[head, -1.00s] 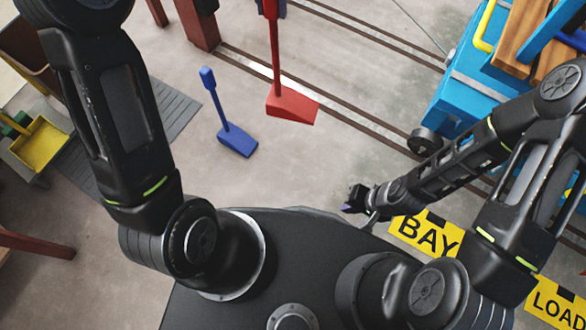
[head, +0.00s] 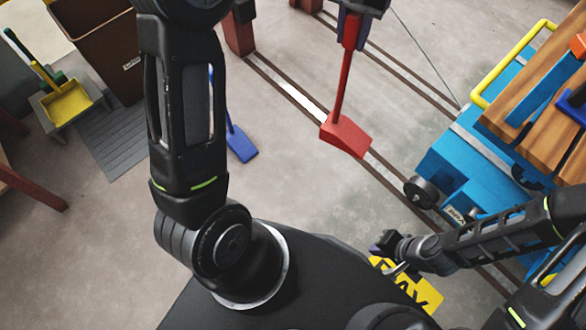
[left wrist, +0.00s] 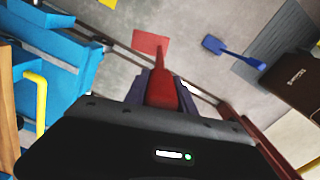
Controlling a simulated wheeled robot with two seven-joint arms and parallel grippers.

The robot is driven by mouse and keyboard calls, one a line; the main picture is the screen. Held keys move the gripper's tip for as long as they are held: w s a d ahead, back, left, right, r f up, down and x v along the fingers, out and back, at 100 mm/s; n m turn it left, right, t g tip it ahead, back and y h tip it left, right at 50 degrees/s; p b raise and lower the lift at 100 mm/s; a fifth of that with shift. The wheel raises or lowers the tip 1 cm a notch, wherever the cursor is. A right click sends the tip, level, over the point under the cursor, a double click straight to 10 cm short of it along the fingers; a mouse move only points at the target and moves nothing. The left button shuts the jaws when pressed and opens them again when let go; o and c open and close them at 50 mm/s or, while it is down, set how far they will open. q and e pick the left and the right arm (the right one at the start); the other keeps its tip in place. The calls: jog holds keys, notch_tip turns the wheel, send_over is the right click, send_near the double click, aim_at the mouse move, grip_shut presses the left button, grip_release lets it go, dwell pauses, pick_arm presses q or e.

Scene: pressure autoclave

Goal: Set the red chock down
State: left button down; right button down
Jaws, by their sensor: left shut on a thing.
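The red chock (head: 345,135) is a wedge on a long upright red handle. My left gripper (head: 357,8) is shut on the top of this handle, at the upper edge of the head view. In the left wrist view the chock's wedge (left wrist: 150,42) shows beyond the jaws (left wrist: 160,88). The wedge appears over the near floor rail, left of the blue cart's wheel (head: 421,191); I cannot tell whether it touches the floor. My right gripper (head: 384,243) hangs low near the yellow bay sign, with no object seen in it; its jaw opening is unclear.
A blue cart (head: 455,165) with wooden boards and a yellow rail stands at right. A blue chock (head: 241,145) lies left, partly behind my left arm. A brown bin (head: 105,45), yellow dustpan (head: 68,103) and red post (head: 238,33) stand farther left. Floor between chocks is clear.

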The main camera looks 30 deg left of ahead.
dwell(0.3)
